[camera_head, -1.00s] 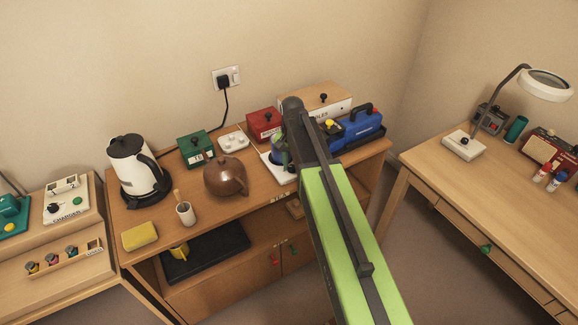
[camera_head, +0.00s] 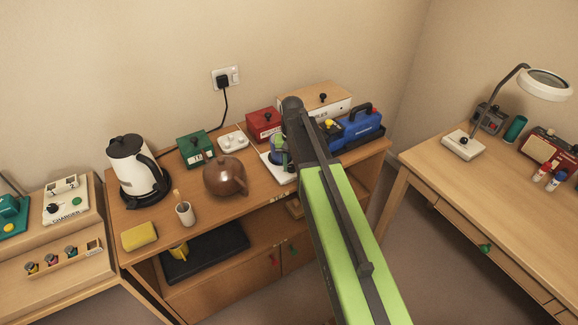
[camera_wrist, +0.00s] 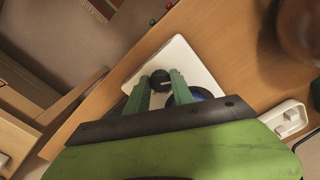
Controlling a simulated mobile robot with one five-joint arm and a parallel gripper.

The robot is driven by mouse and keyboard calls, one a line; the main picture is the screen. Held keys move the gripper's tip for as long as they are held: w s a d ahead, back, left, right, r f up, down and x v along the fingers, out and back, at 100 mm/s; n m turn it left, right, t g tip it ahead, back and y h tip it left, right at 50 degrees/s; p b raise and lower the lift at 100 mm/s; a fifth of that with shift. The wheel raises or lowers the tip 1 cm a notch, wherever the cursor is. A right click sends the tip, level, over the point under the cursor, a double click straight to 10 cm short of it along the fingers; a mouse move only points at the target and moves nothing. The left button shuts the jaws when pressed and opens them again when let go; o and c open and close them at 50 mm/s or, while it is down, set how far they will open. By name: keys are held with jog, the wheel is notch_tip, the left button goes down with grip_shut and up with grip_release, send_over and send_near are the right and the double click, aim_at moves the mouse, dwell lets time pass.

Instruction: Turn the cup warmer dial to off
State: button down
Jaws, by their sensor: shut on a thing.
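The cup warmer is a white square plate (camera_wrist: 190,58), with a black round dial (camera_wrist: 160,79) near its edge; a pale mark shows on the dial. My gripper (camera_wrist: 161,84) has its two green fingers on either side of the dial, shut on it. A blue round thing (camera_wrist: 204,95), perhaps a cup, sits on the plate, mostly behind the right finger. In the head view, the white warmer (camera_head: 270,167) shows at the front of the cabinet top, partly behind my arm. The dial is hidden there.
A brown teapot (camera_head: 224,176) stands just left of the warmer. A red box (camera_head: 263,123) and a white socket block (camera_head: 233,142) are behind it. A blue toolbox (camera_head: 360,127) stands to the right. A kettle (camera_head: 133,165) is at the far left.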

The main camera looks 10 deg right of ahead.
aim_at(292, 168)
jog(key=shift+s, duration=0.15)
jog(key=c, duration=1.1)
grip_release()
jog(key=shift+r, duration=0.1)
notch_tip(292, 168, up, 17)
jog(key=p, duration=1.7)
jog(key=shift+r, duration=0.2)
jog(key=shift+f, duration=0.1)
